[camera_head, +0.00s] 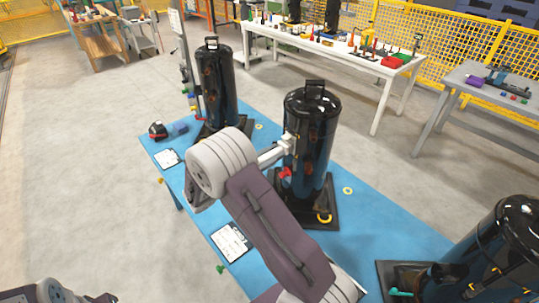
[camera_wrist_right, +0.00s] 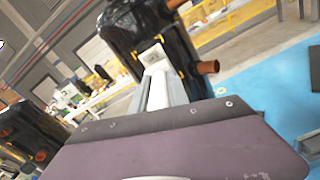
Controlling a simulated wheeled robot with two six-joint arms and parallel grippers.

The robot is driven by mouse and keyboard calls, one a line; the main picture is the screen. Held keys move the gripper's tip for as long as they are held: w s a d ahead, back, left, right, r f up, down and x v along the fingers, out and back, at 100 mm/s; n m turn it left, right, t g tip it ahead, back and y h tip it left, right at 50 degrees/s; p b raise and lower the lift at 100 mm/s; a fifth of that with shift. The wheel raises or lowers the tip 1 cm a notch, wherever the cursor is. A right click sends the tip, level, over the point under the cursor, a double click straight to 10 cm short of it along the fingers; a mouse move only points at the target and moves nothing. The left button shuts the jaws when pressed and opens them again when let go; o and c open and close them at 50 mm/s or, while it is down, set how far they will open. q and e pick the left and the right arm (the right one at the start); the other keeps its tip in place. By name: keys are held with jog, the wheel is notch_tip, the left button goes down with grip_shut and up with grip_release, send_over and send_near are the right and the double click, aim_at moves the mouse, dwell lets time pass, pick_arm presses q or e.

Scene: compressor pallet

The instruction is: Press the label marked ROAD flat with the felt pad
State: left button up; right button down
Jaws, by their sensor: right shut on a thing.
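The middle black compressor (camera_head: 318,110) stands upright on the blue mat. My right gripper (camera_head: 284,142) reaches its left side. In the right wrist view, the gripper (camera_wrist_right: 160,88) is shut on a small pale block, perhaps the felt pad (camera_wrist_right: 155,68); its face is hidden. A whitish label (camera_wrist_right: 152,53) lies on the black tank just beyond the block, with yellow marks around it. The block is at or very near the label's lower part; I cannot tell whether they touch. The lettering is too small to read. My left gripper is out of view.
Another black compressor (camera_head: 216,88) stands at the back left and a third (camera_head: 500,250) at the lower right. The blue mat (camera_head: 385,222) carries clipboards (camera_head: 230,242) and a red-and-black tool (camera_head: 158,131). A white bench (camera_head: 330,50) with parts stands behind. Grey floor is free at left.

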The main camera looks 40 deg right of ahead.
jog(key=shift+d, duration=0.4)
dwell(0.8)
jog(key=shift+a, duration=0.15)
jog(key=shift+s+a+p, duration=0.1)
jog(key=shift+a+p, duration=0.25)
jog(key=shift+a, duration=1.3)
jog(key=shift+d, duration=0.15)
jog(key=shift+d+f+b, duration=0.55)
jog(key=shift+d+f, duration=0.45)
jog(key=shift+d, duration=0.15)
jog(key=shift+d, duration=0.45)
